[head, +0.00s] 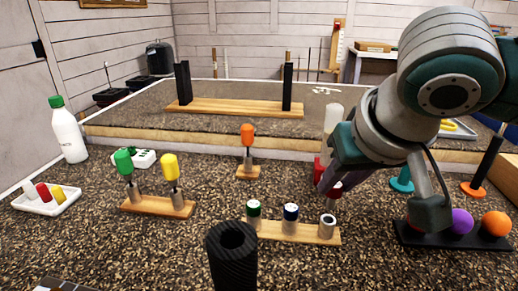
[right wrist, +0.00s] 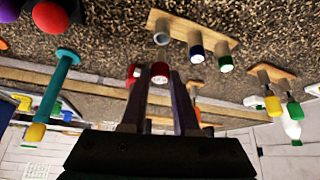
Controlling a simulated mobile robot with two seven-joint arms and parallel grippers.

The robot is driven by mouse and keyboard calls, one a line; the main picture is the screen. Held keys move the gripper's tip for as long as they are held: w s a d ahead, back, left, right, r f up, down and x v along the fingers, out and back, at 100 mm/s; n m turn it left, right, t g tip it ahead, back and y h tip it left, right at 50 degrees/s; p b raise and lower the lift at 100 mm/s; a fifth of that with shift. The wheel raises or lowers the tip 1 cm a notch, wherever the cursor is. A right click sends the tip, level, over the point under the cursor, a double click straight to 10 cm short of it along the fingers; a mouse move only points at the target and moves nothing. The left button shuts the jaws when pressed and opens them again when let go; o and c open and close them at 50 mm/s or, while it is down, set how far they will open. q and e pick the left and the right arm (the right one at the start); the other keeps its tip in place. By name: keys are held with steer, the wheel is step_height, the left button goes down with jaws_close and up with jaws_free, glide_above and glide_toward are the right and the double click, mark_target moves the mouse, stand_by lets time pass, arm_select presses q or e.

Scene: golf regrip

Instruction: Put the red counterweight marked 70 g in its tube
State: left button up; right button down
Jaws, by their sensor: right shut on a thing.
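My right gripper (head: 333,186) is shut on a small red-topped counterweight (head: 336,188). It holds the weight above and slightly behind the right end of a wooden tube rack (head: 270,231). In the right wrist view the red end (right wrist: 160,72) shows between the fingertips; no mark can be read. The rack has three metal tubes: one with a green top (head: 254,208), one with a blue top (head: 291,212), and an open, empty-looking one (head: 327,226) at the right end. The weight is apart from this tube. My left gripper is not in view.
A black ribbed hollow cylinder (head: 232,258) stands up close in front. A black holder (head: 455,238) with coloured balls is at right. A wooden stand (head: 158,207) with green and yellow tools and a white tray (head: 46,200) are at left. A white bottle (head: 68,134) stands behind.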

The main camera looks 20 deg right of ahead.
steer(key=shift+f, duration=0.6)
stand_by(0.3)
steer(key=shift+p, duration=0.35)
stand_by(0.6)
steer(key=shift+p, duration=0.45)
stand_by(0.4)
steer(key=shift+p, duration=0.45)
